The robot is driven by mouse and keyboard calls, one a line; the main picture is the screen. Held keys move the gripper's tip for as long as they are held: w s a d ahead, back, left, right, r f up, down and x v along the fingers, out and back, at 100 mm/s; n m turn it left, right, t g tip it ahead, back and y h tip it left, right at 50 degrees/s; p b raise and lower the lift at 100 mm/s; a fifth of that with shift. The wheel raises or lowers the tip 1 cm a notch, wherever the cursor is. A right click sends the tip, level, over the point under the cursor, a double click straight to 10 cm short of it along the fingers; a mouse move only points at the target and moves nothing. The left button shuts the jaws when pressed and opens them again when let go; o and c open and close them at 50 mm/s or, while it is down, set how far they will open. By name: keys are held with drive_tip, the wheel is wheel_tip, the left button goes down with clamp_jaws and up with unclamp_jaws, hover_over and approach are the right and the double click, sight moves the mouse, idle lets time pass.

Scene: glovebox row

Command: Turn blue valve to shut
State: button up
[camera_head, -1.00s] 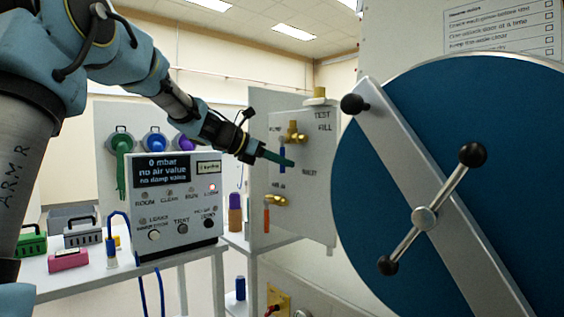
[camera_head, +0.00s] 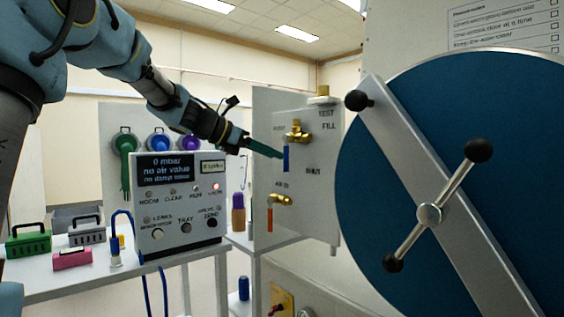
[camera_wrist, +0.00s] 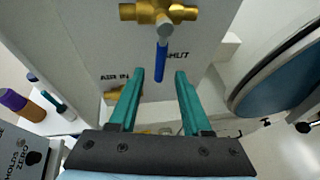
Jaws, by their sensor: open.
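The blue valve handle (camera_head: 286,158) hangs straight down from its brass body (camera_head: 297,132) on the white panel. In the wrist view the blue handle (camera_wrist: 161,64) points down below the brass fitting (camera_wrist: 158,12), with "SHUT" lettered to its right. My gripper (camera_head: 280,155) is open, its teal fingers reaching toward the handle from the left in the head view. In the wrist view my gripper's fingertips (camera_wrist: 160,73) stand on either side of the handle's line, with a gap on both sides. Whether the handle's lower end is between them in depth, I cannot tell.
Below is another brass valve (camera_head: 281,199) with an orange handle (camera_head: 269,220), marked "AIR IN". A large blue round door (camera_head: 385,150) with a silver bar stands close on the right. A grey instrument box (camera_head: 180,195) is on the bench to the left.

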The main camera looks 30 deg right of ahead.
drive_tip(key=v, duration=0.5)
drive_tip(key=shift+a, duration=0.1)
idle(0.6)
drive_tip(key=s+a+f+m+t+y+p, duration=0.25)
drive_tip(key=a+f+m+y, duration=0.45)
drive_tip(key=a+f, duration=1)
drive_tip(key=s+a+f+m+y+p, duration=0.1)
drive_tip(key=s+a+f+m+y, duration=0.1)
drive_tip(key=a, duration=0.4)
drive_tip(key=s+a+f+m+y+p, duration=0.1)
drive_tip(key=s+a+f+m+y, duration=0.1)
drive_tip(key=s+a+f+m, duration=0.3)
drive_tip(key=s+a+f+m+y, duration=0.2)
drive_tip(key=s+a+f+m, duration=0.2)
drive_tip(key=a, duration=0.4)
drive_tip(key=shift+f+m+g+p, duration=0.4)
drive_tip(key=shift+f+m+g, duration=0.05)
drive_tip(key=shift+m, duration=0.15)
